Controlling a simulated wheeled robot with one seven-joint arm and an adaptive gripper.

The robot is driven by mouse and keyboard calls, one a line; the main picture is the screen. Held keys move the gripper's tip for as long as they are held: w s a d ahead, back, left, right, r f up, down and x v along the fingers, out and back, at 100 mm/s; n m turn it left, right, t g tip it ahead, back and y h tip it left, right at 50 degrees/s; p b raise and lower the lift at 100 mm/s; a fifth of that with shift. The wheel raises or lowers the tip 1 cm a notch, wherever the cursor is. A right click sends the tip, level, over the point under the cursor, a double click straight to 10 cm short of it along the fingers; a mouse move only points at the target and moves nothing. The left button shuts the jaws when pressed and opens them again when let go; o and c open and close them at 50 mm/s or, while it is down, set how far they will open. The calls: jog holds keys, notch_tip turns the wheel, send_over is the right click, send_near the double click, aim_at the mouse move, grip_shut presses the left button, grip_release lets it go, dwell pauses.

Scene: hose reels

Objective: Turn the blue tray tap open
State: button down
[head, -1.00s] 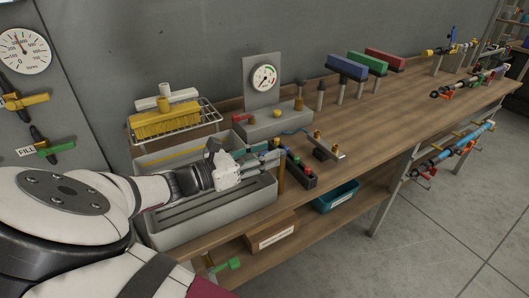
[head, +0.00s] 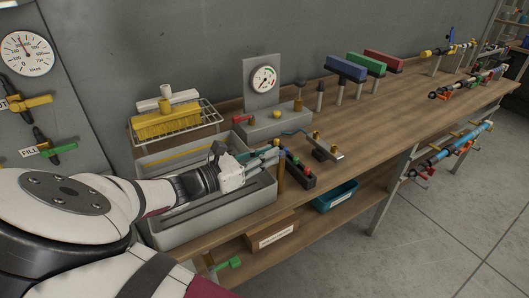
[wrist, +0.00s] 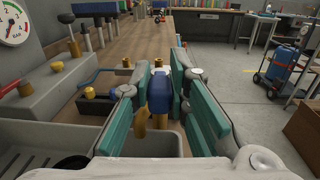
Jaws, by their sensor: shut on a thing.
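The blue tap handle (wrist: 160,92) sits between my teal finger pads in the wrist view, above a brass stem (wrist: 140,124) at the sink tray's edge. My gripper (wrist: 158,98) is shut on this handle, with one pad on each side. In the head view my gripper (head: 276,155) reaches over the grey sink tray (head: 215,221) to its right end, beside an upright brass pipe (head: 281,172). The blue handle is mostly hidden by the fingers there.
A black block with coloured buttons (head: 300,173) stands just right of the gripper. Behind are a gauge panel (head: 262,80) and a wire rack with a yellow brush (head: 166,122).

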jog(key=d+n+t+y+p, duration=0.3)
jog(key=n+y+p, duration=0.4)
jog(key=y+p, duration=0.2)
jog(key=s+d+n+t+y+p, duration=0.1)
jog(key=d+n+t+y+p, duration=0.1)
jog(key=n+y+p, duration=0.6)
jog(key=d+y+p, duration=0.1)
jog(key=y, duration=0.3)
jog(key=shift+s+r+t, duration=0.15)
jog(key=shift+s+t, duration=0.15)
jog(key=shift+t, duration=0.1)
jog(key=shift+w+y, duration=0.1)
jog(key=shift+y, duration=0.3)
jog(key=c, duration=1.5)
grip_release()
jog(key=v, duration=1.2)
